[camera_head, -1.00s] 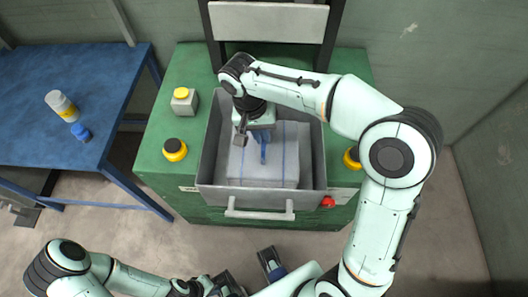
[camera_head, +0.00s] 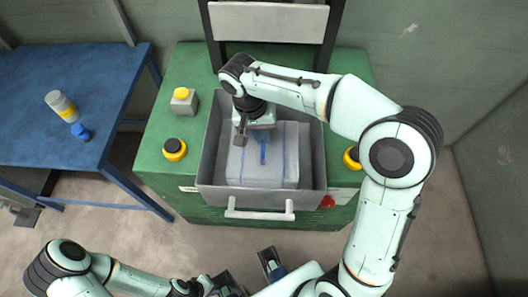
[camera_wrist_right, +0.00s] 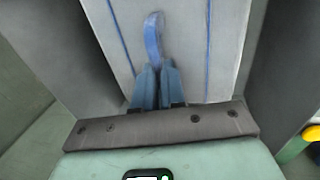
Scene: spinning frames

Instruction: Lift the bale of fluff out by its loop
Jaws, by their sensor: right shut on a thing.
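The pale grey bale (camera_head: 278,168), tied with thin blue straps, sits inside a grey metal box (camera_head: 310,195). Its blue loop (camera_wrist_right: 153,40) rises from the top face in the right wrist view. My right gripper (camera_wrist_right: 157,82) is shut on the loop, whose upper part sticks out past the fingertips. In the head view, my right wrist covers the far left part of the bale, and the loop (camera_head: 263,152) shows just below it. My left gripper (camera_head: 250,274) is low at the bottom edge, away from the box; its opening is unclear.
A dark frame (camera_head: 270,25) stands behind. At left, a blue table (camera_head: 40,130) carries a bottle (camera_head: 60,104) and blue cap (camera_head: 80,131).

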